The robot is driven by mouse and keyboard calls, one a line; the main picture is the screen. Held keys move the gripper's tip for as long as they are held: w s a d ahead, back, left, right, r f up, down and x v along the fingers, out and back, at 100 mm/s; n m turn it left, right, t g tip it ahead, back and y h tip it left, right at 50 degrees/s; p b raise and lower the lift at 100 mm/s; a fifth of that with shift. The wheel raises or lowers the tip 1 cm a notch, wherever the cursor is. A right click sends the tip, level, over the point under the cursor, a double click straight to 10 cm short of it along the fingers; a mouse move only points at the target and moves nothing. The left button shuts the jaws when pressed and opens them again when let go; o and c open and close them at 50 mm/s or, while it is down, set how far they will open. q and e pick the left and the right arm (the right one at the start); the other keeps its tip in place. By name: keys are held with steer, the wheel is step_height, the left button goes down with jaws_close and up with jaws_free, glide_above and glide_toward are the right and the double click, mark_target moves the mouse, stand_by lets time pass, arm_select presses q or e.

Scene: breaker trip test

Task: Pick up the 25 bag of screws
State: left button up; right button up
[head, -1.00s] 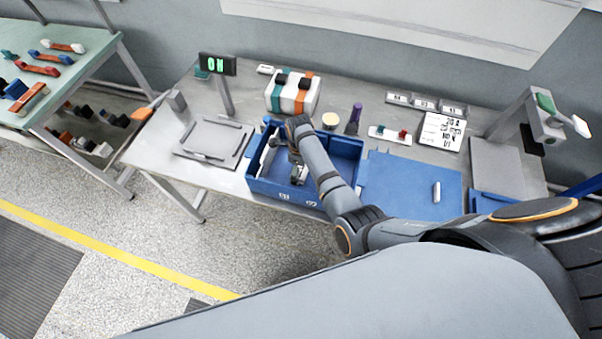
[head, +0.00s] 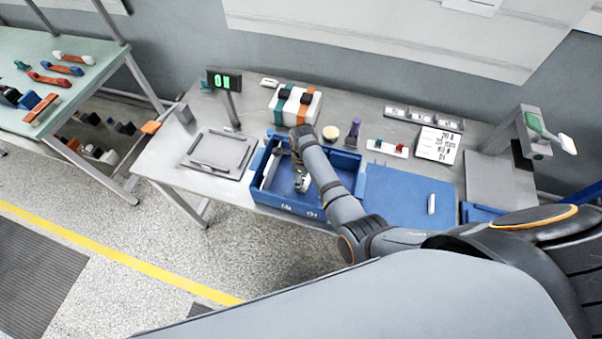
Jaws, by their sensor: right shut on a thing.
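The blue bin (head: 337,186) stands on the grey bench with small white marks on its front wall, too small to read. My right arm comes in from the right and reaches over the bin. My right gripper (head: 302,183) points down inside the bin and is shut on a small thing. The arm and fingers hide that thing, so I cannot tell whether it is a bag of screws. No bag of screws shows clearly elsewhere, and part of the bin's inside is hidden behind my arm. My left gripper is not in view.
A grey tray (head: 243,142) lies left of the bin. A green-lit display (head: 223,81) and a white case with coloured straps (head: 309,108) stand behind. A blue mat (head: 399,188) lies right of the bin, before a label card (head: 438,144) and a stand (head: 540,135).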

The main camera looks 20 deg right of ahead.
mark_target(305, 183)
steer(key=r, duration=0.1)
steer(key=s+r+p, duration=0.1)
steer(key=r+p, duration=0.1)
steer(key=shift+s+d+r, duration=0.25)
steer(key=shift+s+r, duration=0.05)
steer(key=shift+s, duration=0.05)
arm_select(q)
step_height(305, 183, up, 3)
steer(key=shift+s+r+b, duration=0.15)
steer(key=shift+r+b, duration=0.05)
steer(key=shift+b, duration=0.15)
arm_select(e)
steer(key=s+d+r, duration=0.3)
steer(key=s+r, duration=0.2)
steer(key=s, duration=0.6)
steer(key=shift+d+r, duration=0.15)
steer(key=shift+r, duration=0.05)
